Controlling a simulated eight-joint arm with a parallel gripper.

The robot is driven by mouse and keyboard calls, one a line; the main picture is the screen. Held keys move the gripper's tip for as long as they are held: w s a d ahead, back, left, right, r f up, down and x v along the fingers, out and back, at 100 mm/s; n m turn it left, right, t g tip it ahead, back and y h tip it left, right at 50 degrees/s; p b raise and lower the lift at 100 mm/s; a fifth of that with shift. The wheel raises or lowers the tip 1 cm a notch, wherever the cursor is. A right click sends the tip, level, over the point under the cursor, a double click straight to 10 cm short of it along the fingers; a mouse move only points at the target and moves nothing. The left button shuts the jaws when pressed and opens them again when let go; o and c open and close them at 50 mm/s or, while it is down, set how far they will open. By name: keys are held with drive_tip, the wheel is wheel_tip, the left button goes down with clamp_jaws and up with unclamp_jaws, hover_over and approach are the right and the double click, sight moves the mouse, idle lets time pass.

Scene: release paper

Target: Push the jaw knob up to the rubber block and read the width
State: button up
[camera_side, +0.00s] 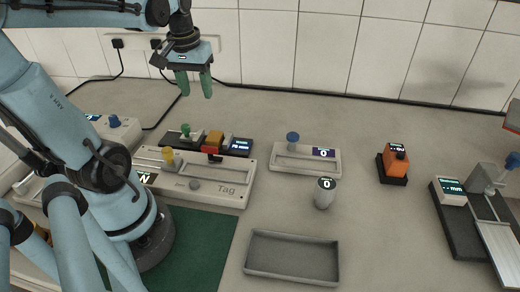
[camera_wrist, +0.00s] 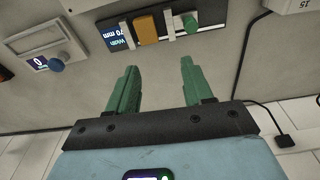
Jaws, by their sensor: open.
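The width gauge is a dark bar with a lit display (camera_wrist: 118,37) that appears to read 70 mm. The orange-yellow rubber block (camera_wrist: 147,27) sits on it beside the display; it also shows in the side view (camera_side: 215,137). The green jaw knob (camera_wrist: 190,22) is on the far side of the block from the display, with pale upright pieces near it; the side view shows it too (camera_side: 186,130).
A pale "Tag" device (camera_side: 225,190) with yellow and red knobs stands in front of the gauge. A blue-knobbed box (camera_side: 305,160), grey cylinder (camera_side: 325,194), grey tray (camera_side: 292,282) and orange device (camera_side: 395,158) stand to the right. Cables run along the back wall.

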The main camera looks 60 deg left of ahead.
sight(185, 126)
drive_tip(key=s+a+n+g+h, duration=0.1)
drive_tip(key=s+a+n, duration=0.15)
drive_tip(key=a, duration=0.25)
drive_tip(key=shift+s+d+f, duration=0.1)
drive_tip(key=shift+f, duration=1.85)
drive_tip(key=shift+s+d+f, duration=0.1)
drive_tip(key=shift+s+f, duration=0.05)
drive_tip(key=shift+f, duration=1.85)
drive_tip(key=shift+s+d+f, duration=0.1)
drive_tip(key=shift+f, duration=1.85)
clamp_jaws()
